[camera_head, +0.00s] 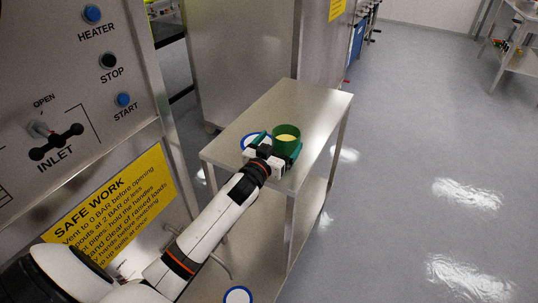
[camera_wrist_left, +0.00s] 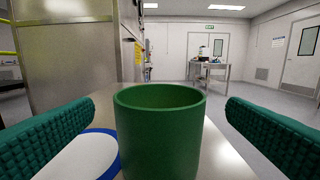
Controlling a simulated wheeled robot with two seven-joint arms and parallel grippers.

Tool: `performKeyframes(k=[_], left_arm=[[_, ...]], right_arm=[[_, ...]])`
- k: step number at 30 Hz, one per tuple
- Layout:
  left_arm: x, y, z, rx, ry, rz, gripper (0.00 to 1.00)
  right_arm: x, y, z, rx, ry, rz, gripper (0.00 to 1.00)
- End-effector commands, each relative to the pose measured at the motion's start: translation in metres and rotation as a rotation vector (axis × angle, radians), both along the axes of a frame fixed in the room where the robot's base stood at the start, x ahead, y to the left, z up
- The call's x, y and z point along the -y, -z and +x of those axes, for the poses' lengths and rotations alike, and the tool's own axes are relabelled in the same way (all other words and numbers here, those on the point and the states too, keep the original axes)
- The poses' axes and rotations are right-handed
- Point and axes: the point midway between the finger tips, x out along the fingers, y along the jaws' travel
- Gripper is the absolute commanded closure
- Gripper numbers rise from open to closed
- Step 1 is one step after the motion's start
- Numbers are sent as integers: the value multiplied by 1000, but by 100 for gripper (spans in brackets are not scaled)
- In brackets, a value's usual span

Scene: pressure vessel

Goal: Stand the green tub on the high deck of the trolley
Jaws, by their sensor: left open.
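The green tub (camera_head: 287,147) is upright at the high deck of the trolley (camera_head: 306,108), with something pale yellow inside. Its base is hidden, so contact with the deck cannot be confirmed. My left gripper (camera_head: 277,148) is open, with its green-padded fingers on either side of the tub. In the left wrist view the tub (camera_wrist_left: 160,135) is between the open fingers (camera_wrist_left: 158,132), with a visible gap on each side. My right gripper is not in view.
A blue-rimmed white disc (camera_wrist_left: 78,158) lies on the deck left of the tub, partly behind my left finger. Another blue-rimmed round item (camera_head: 238,295) is low down at the bottom. The control panel (camera_head: 70,80) stands at left. The deck's far end is clear.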

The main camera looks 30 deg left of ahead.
Motion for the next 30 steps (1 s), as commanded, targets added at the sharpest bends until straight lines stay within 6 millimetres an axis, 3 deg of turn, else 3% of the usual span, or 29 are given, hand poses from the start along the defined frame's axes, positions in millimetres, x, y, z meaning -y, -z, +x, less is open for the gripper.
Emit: performKeyframes(k=[6, 12, 30], left_arm=[[3, 0, -46, -1, 0, -1, 4], [4, 0, -68, -1, 0, 0, 4], [4, 0, -72, 0, 0, 0, 4]], right_arm=[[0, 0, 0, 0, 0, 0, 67], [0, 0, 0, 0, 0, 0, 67], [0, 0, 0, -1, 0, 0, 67]])
